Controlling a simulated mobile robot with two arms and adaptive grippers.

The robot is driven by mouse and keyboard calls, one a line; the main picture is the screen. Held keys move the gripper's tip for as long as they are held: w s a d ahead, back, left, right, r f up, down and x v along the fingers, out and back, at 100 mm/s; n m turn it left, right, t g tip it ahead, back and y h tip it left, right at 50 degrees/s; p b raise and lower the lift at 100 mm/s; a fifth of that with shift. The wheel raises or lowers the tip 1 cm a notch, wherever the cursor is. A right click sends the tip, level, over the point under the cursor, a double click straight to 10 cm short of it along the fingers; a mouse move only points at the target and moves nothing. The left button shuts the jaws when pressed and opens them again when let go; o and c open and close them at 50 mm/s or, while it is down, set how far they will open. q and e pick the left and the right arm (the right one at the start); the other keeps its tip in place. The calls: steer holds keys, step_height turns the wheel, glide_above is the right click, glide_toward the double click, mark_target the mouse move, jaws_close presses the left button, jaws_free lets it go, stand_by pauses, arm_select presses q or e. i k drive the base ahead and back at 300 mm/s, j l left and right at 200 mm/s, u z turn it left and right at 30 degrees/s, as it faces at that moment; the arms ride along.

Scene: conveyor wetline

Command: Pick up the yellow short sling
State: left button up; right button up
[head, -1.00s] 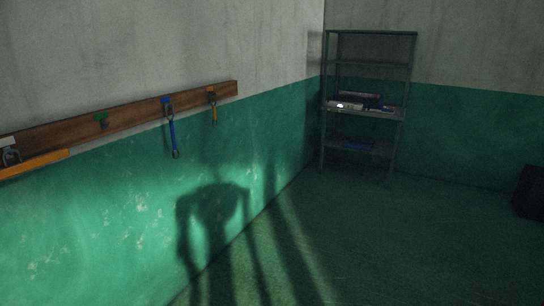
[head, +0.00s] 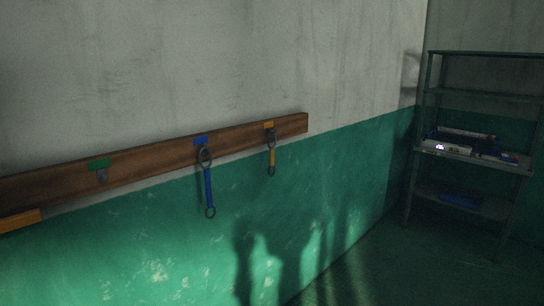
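The yellow short sling (head: 271,156) hangs from a hook under a yellow tag near the right end of a wooden wall rail (head: 150,165). It has a dark ring at its top and a small one at its lower end. A longer blue sling (head: 209,188) hangs to its left under a blue tag. Neither of my grippers is in view. A shadow with arm-like shapes falls on the green wall below the slings.
A green tag (head: 99,164) marks an empty hook on the rail. A yellow-orange bar (head: 19,220) is at the far left. A metal shelf unit (head: 426,150) with several items stands in the corner at right. The floor before it looks clear.

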mark_target(271, 148)
steer(key=i+l+u, duration=0.1)
steer(key=i+l, duration=0.2)
steer(key=i+l+u, duration=0.1)
steer(key=i+l, duration=0.2)
steer(key=i+l+u, duration=0.1)
steer(key=i+l, duration=0.2)
steer(key=l, duration=0.2)
steer(key=i+l+u, duration=0.1)
steer(key=i+l, duration=0.15)
steer(key=l, duration=0.2)
